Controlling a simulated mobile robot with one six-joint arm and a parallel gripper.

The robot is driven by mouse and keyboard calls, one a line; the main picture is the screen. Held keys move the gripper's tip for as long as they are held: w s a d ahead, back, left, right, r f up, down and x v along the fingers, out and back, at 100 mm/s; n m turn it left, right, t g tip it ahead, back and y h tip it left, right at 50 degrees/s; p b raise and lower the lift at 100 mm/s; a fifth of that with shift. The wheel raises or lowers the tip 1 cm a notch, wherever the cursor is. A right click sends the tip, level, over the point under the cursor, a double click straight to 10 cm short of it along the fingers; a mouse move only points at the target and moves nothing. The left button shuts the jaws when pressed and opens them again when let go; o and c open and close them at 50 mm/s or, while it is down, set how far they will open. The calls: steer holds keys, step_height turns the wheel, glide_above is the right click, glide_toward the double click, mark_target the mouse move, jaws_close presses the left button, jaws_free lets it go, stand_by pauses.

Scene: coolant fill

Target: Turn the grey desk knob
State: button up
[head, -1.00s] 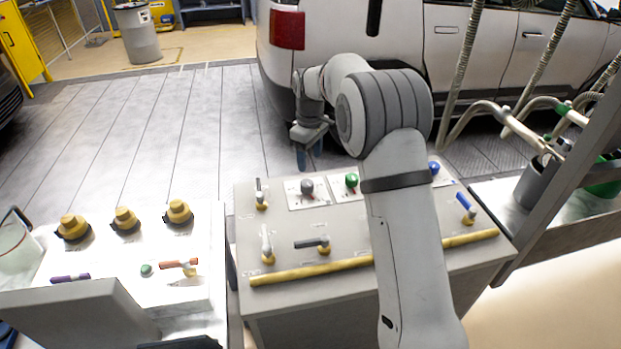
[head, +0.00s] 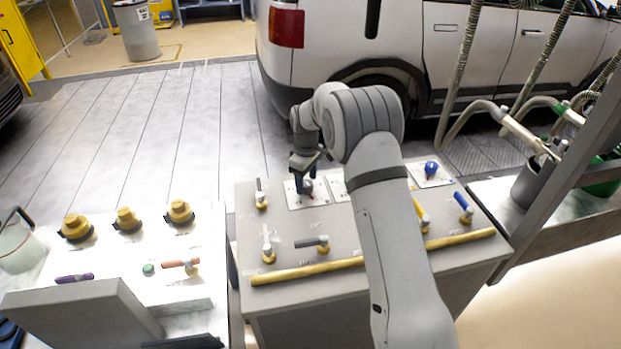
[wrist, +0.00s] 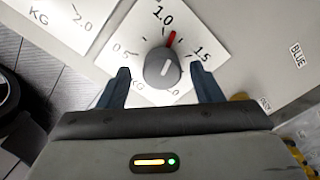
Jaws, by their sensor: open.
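The grey desk knob (wrist: 163,68) sits on a white dial plate (wrist: 133,47) marked 0.5, 1.0 and 1.5, with a red mark near its upper edge. In the wrist view my gripper (wrist: 162,76) is open, with one finger on each side of the knob and a visible gap to each. The white line on the knob points roughly down in that view, slightly to the right. In the head view my gripper (head: 306,186) is low over the grey knob, which it partly hides.
A blue knob (head: 431,168) stands at the right of the desk, beyond my arm. Levers (head: 261,193) and a yellow rail (head: 305,271) lie around the desk. A separate panel with yellow knobs (head: 126,219) is at left.

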steer(key=shift+c, duration=0.2)
steer(key=c, duration=0.9)
steer(key=shift+d, duration=0.35)
steer(key=shift+c, duration=0.2)
steer(key=shift+a+r, duration=0.1)
steer(key=shift+a, duration=0.1)
steer(key=shift+w+a+r, duration=0.15)
steer(key=shift+m, duration=0.3)
